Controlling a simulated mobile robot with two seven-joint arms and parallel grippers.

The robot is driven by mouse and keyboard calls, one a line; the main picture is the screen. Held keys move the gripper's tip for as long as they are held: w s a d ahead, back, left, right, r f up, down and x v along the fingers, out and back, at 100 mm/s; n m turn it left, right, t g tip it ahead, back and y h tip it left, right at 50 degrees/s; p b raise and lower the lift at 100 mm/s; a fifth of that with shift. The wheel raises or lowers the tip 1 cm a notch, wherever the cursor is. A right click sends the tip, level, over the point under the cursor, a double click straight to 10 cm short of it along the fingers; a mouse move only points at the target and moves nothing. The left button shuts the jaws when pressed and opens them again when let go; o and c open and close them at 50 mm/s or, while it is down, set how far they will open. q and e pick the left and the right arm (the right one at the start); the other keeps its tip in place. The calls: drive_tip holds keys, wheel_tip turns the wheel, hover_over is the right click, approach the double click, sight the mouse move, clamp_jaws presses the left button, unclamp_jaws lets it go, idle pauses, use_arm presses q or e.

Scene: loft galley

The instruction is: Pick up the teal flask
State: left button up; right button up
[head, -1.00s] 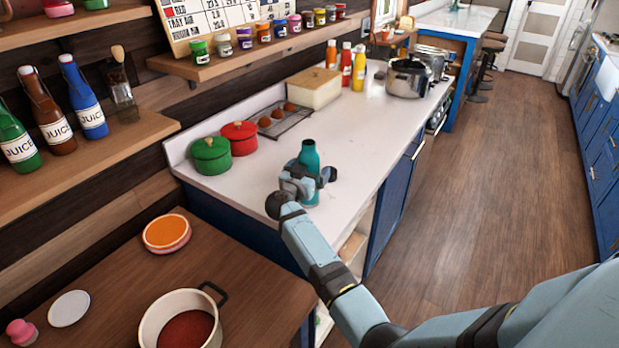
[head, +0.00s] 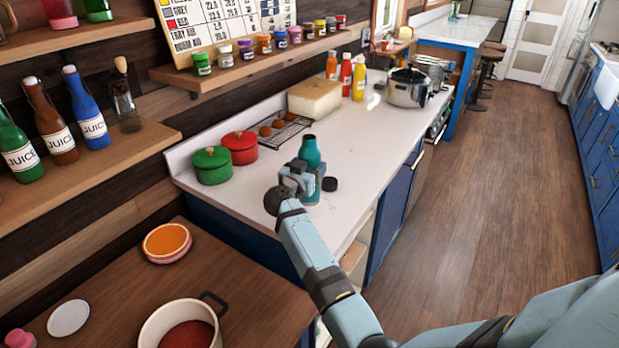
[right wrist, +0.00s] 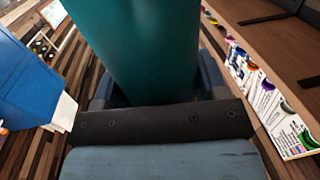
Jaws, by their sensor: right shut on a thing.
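The teal flask (head: 311,153) is upright over the front part of the white counter. My right gripper (head: 301,180) is shut around its body from the near side. The flask seems to be slightly above the counter, though its underside is hard to see. In the right wrist view the teal flask (right wrist: 145,45) fills the space between the fingers of my right gripper (right wrist: 155,90). My left gripper is not in view.
A green pot (head: 212,167) and a red pot (head: 240,149) stand to the left. A wire rack (head: 284,131) lies behind. The counter (head: 357,155) to the right is clear.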

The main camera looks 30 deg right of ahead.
wheel_tip(320, 180, up, 15)
hover_over(310, 138)
drive_tip(key=shift+w+r+p, duration=0.15)
drive_tip(key=shift+r+p, duration=0.05)
drive_tip(key=shift+p, duration=0.15)
idle(0.4)
